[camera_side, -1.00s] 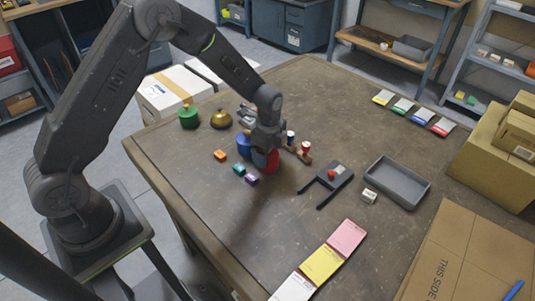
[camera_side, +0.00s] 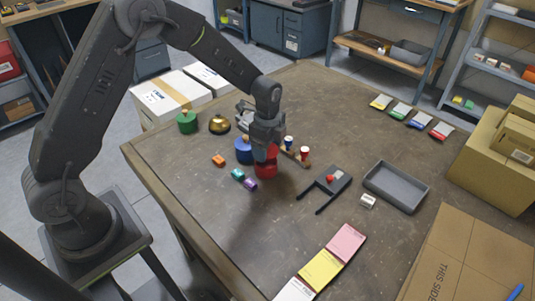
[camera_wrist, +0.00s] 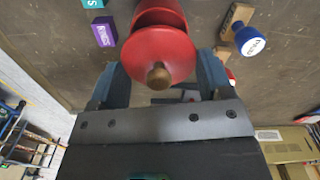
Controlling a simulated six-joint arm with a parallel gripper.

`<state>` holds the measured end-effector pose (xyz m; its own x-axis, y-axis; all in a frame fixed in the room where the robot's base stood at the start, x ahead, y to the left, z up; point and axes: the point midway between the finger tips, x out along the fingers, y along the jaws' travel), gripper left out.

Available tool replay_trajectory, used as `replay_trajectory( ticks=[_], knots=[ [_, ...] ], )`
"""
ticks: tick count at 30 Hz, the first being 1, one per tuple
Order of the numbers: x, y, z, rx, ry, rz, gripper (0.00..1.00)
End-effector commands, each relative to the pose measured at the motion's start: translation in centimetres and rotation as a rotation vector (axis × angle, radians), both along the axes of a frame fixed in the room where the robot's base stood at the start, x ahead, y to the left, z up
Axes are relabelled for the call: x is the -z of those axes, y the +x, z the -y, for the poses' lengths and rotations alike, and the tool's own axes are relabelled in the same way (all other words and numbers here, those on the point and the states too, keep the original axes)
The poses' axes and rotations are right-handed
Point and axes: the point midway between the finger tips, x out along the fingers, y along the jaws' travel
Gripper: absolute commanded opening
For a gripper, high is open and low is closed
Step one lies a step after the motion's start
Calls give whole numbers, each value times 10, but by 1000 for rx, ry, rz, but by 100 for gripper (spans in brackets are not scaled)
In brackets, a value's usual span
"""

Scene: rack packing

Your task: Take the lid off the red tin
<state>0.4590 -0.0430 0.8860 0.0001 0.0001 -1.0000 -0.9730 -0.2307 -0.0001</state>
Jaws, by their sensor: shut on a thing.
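The red tin (camera_side: 265,172) stands on the table below my gripper (camera_side: 267,150). Its round red lid (camera_wrist: 160,48) with a wooden knob (camera_wrist: 159,76) is between my two fingers in the wrist view, and they are shut on it. The tin's red body (camera_wrist: 155,5) shows behind the lid at the top edge. A darker line runs between lid and body; I cannot tell how wide any gap is. In the side view my fingers partly hide the lid.
A blue tin (camera_side: 243,152) stands close left of the red tin. Green (camera_side: 187,123) and brass-coloured (camera_side: 219,125) tins are farther back. Small blocks (camera_side: 238,174) lie in front left; stamps (camera_side: 304,154) stand close right. A grey tray (camera_side: 371,183) is farther right.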

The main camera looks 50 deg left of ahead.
Motion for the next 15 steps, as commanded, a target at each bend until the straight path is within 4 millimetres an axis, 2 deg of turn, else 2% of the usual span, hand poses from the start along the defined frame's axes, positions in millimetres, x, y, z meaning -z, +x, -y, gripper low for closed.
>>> replay_trajectory(
  ticks=[1,9,15],
  knots=[
    [-10,-3,-9,-4,1,3,51],
    [-45,-31,-64,-6,0,2,51],
    [-63,-44,-93,-4,0,1,51]
  ],
)
